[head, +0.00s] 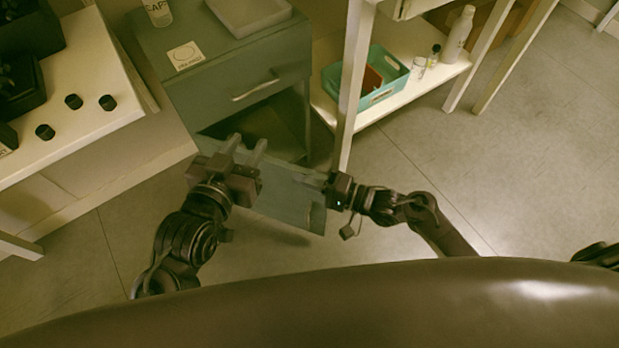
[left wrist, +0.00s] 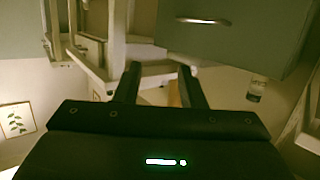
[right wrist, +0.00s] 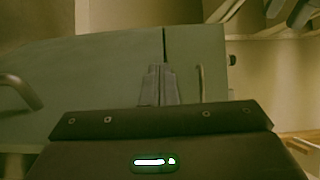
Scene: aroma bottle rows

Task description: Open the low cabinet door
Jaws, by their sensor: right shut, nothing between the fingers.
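The low cabinet (head: 190,60) is grey-green, with a drawer front and a bar handle (head: 256,86). Below the drawer a dark opening (head: 280,125) shows. The low door (head: 285,197) stands swung outward from it. My right gripper (head: 318,182) is shut and empty at the door's free end; whether it touches is unclear. In the right wrist view its fingers (right wrist: 158,85) lie against a grey-green panel (right wrist: 105,75). My left gripper (head: 248,150) is open and empty above the door, in front of the cabinet; its fingers (left wrist: 160,85) are apart in the left wrist view.
A white table leg (head: 350,90) stands close right of the cabinet. A shelf there holds a teal basket (head: 378,95) and a white bottle (head: 458,35). A white table (head: 95,125) with several dark caps is at left. Floor at right is clear.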

